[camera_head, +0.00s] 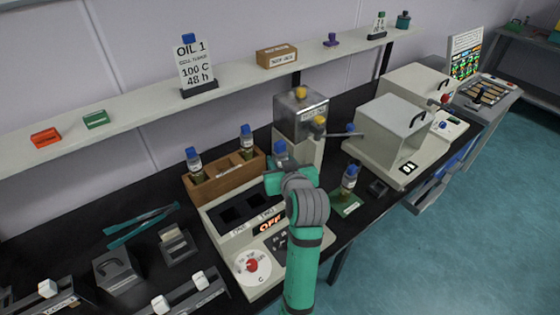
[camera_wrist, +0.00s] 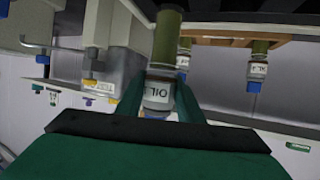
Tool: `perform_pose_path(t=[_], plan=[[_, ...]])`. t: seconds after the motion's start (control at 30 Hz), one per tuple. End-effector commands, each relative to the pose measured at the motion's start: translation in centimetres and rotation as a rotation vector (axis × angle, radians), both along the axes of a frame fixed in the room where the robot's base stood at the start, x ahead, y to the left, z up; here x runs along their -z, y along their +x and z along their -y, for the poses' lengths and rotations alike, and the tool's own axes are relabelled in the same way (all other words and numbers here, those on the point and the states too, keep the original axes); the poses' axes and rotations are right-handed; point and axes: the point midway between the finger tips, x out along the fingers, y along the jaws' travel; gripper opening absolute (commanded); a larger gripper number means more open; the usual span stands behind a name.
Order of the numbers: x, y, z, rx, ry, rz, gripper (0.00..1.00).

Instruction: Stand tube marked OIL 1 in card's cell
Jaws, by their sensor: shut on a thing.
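My gripper (camera_head: 277,175) is shut on a blue-capped tube (camera_head: 281,151), above the heater block's back edge. In the wrist view the held tube (camera_wrist: 158,92) stands between the green fingers; its label shows "OIL", the number is not clear. The card (camera_head: 196,65) on the shelf reads "OIL 1", a small cell line I cannot read surely, "100 C" and "48 h". The heater block (camera_head: 211,214) has dark square cells in its top: a left cell (camera_head: 231,217) and another (camera_head: 257,204) right of it, both seemingly empty. My arm may hide more of the block.
A wooden rack (camera_head: 220,177) behind the block holds blue-capped tubes (camera_head: 194,163) and (camera_head: 247,142). Another tube (camera_head: 348,180) stands on a green mat at right. The block's display (camera_head: 271,223) reads "OFF". A grey box-topped machine (camera_head: 301,115) stands close behind my gripper.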

Motion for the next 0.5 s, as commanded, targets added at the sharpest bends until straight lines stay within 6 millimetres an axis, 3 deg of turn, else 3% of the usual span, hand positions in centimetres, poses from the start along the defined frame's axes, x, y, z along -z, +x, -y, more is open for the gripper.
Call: perform_pose_path(t=[0.5], plan=[[1.4,0.0,0.0,0.000,0.001,0.000,0.00]])
